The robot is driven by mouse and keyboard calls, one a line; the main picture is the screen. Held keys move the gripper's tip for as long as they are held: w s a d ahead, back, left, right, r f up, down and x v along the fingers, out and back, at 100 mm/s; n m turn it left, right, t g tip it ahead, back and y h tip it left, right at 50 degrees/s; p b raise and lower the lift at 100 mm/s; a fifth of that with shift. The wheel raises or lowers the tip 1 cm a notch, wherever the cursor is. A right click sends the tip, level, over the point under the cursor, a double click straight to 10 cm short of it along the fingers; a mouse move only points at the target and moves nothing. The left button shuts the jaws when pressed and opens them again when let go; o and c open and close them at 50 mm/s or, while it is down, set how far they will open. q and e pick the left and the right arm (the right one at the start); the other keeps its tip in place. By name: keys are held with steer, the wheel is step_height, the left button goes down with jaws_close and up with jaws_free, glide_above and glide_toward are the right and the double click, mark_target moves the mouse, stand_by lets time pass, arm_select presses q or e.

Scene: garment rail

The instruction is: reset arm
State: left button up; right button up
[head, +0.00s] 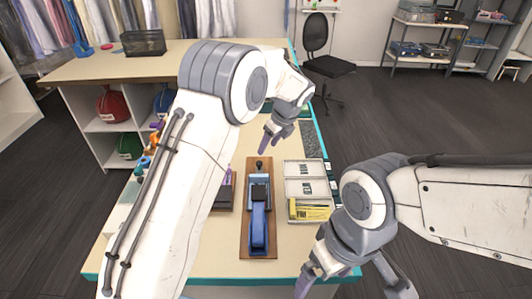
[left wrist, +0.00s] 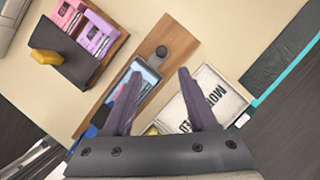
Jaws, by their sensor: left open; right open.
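My left gripper (head: 270,138) hangs over the table beyond the wooden board in the head view. In the left wrist view its two purple fingers (left wrist: 158,92) are spread apart with nothing held between them. My right gripper (head: 306,280) is low over the table's front right edge and partly cut off by the bottom of the head view. The wooden board (head: 245,238) carries a blue clamp-like device (head: 258,222) with a dark knob at its far end. The board also shows in the left wrist view (left wrist: 147,52), beneath and between the fingers.
A light tray (head: 290,168) with cards and a yellow item stands right of the board. A dark holder with pink and purple pieces (left wrist: 95,38) lies left of it. A dark mat (head: 311,140) is near the far right edge. Behind stand a shelf unit (head: 75,105) and a chair (head: 327,66).

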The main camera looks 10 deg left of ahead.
arm_select(q)
steer(key=shift+s+d+r, duration=0.1)
steer(key=shift+s+r, duration=0.05)
steer(key=shift+r, duration=0.05)
stand_by(0.3)
